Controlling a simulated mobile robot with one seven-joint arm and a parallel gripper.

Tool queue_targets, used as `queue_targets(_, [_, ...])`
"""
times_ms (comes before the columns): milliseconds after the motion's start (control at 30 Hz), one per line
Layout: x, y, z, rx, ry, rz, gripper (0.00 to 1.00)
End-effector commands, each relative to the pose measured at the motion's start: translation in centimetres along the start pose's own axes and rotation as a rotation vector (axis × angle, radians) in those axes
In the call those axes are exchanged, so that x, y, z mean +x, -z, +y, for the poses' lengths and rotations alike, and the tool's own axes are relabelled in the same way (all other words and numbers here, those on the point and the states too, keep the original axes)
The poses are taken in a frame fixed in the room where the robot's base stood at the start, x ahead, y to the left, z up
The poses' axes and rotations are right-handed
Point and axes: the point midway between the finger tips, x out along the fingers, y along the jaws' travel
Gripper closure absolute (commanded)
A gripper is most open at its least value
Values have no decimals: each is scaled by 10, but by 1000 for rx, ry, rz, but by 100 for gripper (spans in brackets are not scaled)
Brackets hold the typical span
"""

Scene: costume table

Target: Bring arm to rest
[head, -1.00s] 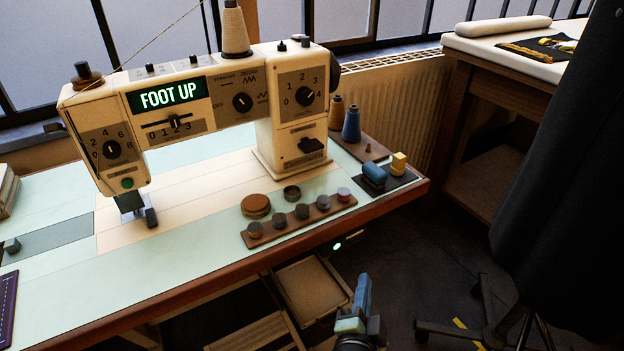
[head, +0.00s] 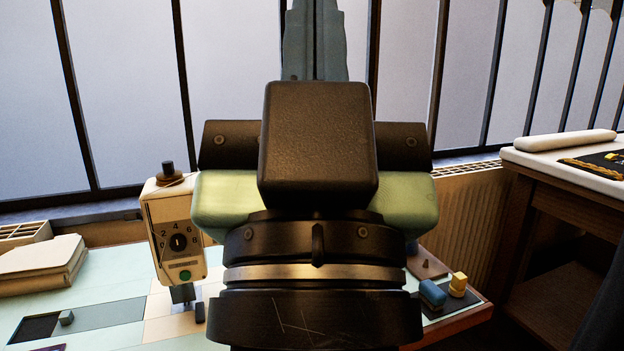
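My gripper (head: 315,40) fills the middle of the head view, close to the camera and pointing up. Its blue-grey fingers reach the top edge of the picture, in front of the window. The fingers line up with the view and their tips are cut off, so I cannot tell whether they are open or shut. No held object is visible. My dark wrist and the pale green gripper body hide most of the sewing machine (head: 178,232); only its left end with a dial and green button shows.
The pale green sewing table (head: 100,290) lies behind and below my gripper. Folded cloth (head: 42,262) lies at its left. A blue spool-like item (head: 432,294) and a yellow block (head: 458,284) sit at its right corner. A side table (head: 555,155) with a white top stands at right.

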Motion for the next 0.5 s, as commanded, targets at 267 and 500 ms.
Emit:
queue_targets(267, [73, 76, -3, -18, 5, 11, 100])
queue_targets(500, [126, 127, -4, -17, 5, 9, 100])
